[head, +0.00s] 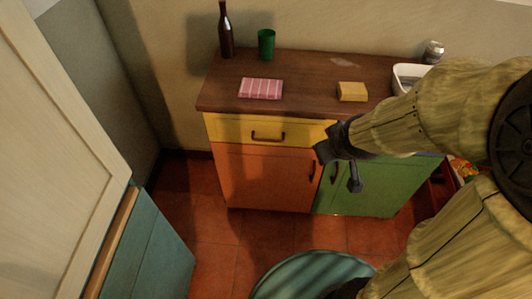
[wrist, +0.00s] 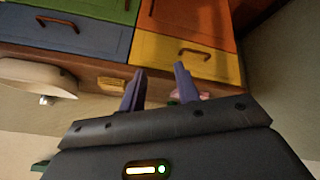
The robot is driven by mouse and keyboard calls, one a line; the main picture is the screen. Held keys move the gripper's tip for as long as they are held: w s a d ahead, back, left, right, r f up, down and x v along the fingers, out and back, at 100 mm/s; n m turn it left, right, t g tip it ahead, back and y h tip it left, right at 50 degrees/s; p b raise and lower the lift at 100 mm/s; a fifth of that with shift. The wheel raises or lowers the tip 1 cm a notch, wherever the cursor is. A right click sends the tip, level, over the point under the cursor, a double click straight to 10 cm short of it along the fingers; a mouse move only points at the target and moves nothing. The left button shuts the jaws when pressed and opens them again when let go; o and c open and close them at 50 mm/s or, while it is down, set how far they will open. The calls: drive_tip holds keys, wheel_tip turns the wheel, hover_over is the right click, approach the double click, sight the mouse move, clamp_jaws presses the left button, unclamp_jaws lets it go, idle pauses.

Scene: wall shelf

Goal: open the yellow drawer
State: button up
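The yellow drawer (head: 230,130) is at the top left of the cabinet, above an orange door, and looks shut. Its dark curved handle (head: 268,136) is in plain view. In the wrist view the cabinet appears upside down, with the yellow drawer (wrist: 158,48) and its handle (wrist: 195,52) just beyond my fingertips. My gripper (head: 338,170) is in front of the cabinet, to the right of the handle and lower in the picture. In the wrist view my gripper (wrist: 160,68) has its two fingers apart, with nothing between them. It is not touching the handle.
The orange door (head: 262,178) and green door (head: 365,185) are below. On the wooden worktop (head: 310,80) stand a bottle (head: 225,32), green cup (head: 266,44), pink item (head: 261,88) and yellow block (head: 352,91). Floor before the orange door is clear.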

drive_tip(key=w+a+f+n+t+y+b, duration=0.1)
drive_tip(key=f+n+b, duration=0.5)
drive_tip(key=b, duration=0.9)
drive_tip(key=w+a+f+n+t+y+b, duration=0.2)
drive_tip(key=a+f+n+t+b, duration=0.4)
drive_tip(key=f+b, duration=0.5)
drive_tip(key=w+a+f+n+t+y+b, duration=0.2)
drive_tip(key=f+n+t+b, duration=0.3)
drive_tip(key=b, duration=1.6)
wheel_tip(320, 180, down, 4)
drive_tip(key=shift+a+r+n+y, duration=0.1)
drive_tip(key=shift+a+n+y, duration=0.4)
drive_tip(key=shift+a+y, duration=0.35)
drive_tip(key=shift+w, duration=0.1)
drive_tip(key=p, duration=1.9)
approach(266, 140)
drive_tip(key=w, duration=0.2)
drive_tip(key=x, duration=0.2)
drive_tip(key=b+x, duration=0.1)
drive_tip(key=x, duration=0.5)
drive_tip(key=shift+a+b, duration=0.35)
drive_tip(key=shift+b, duration=0.05)
